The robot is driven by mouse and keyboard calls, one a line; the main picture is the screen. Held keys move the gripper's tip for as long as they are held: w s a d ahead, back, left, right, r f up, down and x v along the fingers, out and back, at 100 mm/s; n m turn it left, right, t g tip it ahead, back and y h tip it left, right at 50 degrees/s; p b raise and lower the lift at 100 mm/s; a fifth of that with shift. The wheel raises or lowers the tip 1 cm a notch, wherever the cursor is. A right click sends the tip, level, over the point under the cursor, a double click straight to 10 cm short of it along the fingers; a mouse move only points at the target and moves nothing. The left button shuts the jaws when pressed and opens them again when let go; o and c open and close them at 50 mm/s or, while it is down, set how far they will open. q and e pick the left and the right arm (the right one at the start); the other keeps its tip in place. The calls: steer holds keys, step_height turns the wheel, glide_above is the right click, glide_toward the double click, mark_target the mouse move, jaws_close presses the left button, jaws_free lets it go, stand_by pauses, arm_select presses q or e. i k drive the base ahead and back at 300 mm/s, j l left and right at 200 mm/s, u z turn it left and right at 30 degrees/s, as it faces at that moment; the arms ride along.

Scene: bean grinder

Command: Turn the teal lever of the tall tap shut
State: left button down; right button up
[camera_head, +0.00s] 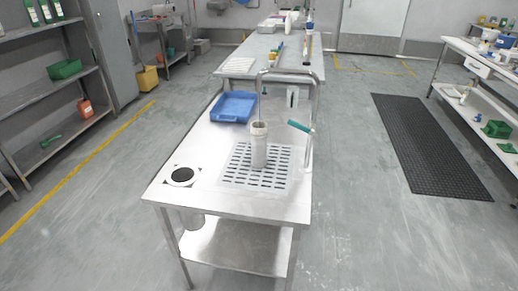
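The tall tap (314,100) is a steel pipe that rises from the right edge of the metal table and arches left over it. Its teal lever (300,126) sticks out to the left of the upright pipe, tilted slightly. A pale cylindrical container (259,147) stands upright on the slotted drain grate (236,181), below the spout end. A thin line shows between spout and container; I cannot tell whether it is running water. Neither of my grippers is in view.
A blue tray (233,107) lies behind the container on the metal table (205,150). A round black-rimmed hole (182,175) is at the front left. Shelves (50,85) stand at left, and a black mat (425,145) lies on open floor at right.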

mark_target(295, 124)
steer(key=i+j, duration=0.2)
steer(key=j, duration=0.15)
steer(key=i+j, duration=0.2)
steer(key=j, duration=0.2)
steer(key=i+j, duration=0.2)
steer(key=j, duration=0.15)
steer(key=i+j+z, duration=0.1)
steer(key=z, duration=0.25)
steer(key=i+j+z, duration=0.1)
steer(key=j+z, duration=0.25)
